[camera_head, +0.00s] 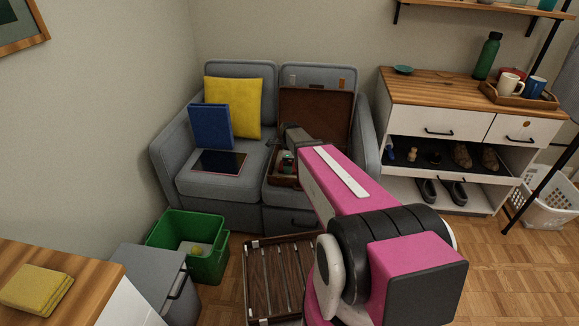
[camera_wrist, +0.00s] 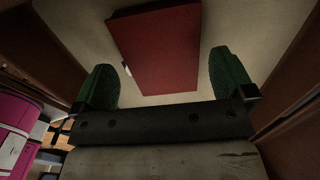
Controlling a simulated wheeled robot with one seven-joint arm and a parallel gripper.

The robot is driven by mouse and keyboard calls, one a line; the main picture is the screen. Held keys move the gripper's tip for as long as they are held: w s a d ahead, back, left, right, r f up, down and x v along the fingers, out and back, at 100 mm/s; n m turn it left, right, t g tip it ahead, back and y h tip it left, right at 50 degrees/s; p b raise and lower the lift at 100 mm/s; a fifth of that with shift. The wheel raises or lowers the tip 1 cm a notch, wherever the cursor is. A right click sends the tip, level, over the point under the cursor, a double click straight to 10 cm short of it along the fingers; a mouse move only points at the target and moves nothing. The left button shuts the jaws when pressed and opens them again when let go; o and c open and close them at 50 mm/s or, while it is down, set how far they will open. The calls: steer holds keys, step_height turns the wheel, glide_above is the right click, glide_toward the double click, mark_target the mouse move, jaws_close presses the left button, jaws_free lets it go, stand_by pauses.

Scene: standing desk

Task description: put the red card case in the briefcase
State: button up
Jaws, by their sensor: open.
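The brown briefcase (camera_head: 333,122) stands open on the right seat of the grey sofa, its lid raised against the backrest. My gripper (camera_head: 288,160) is low over its base, and my arm hides part of it. In the wrist view, the red card case (camera_wrist: 158,48) lies on a pale surface with brown walls on both sides, which looks like the briefcase interior. My gripper also shows there (camera_wrist: 165,80), its green-padded fingers spread wide, one on each side of the case's near end. Whether a finger touches the case is unclear.
A blue binder (camera_head: 210,127), a yellow cushion (camera_head: 233,106) and a dark tablet (camera_head: 220,162) are on the sofa's left seat. A green bin (camera_head: 205,263) and a slatted wooden rack (camera_head: 275,280) stand on the floor in front. A cabinet (camera_head: 440,100) is at the right.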

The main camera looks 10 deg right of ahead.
step_height(320, 180, up, 10)
steer(key=s+f+n, duration=0.1)
steer(key=s+n, duration=2)
steer(key=shift+s+d+f+n, duration=0.3)
steer(key=shift+d, duration=0.15)
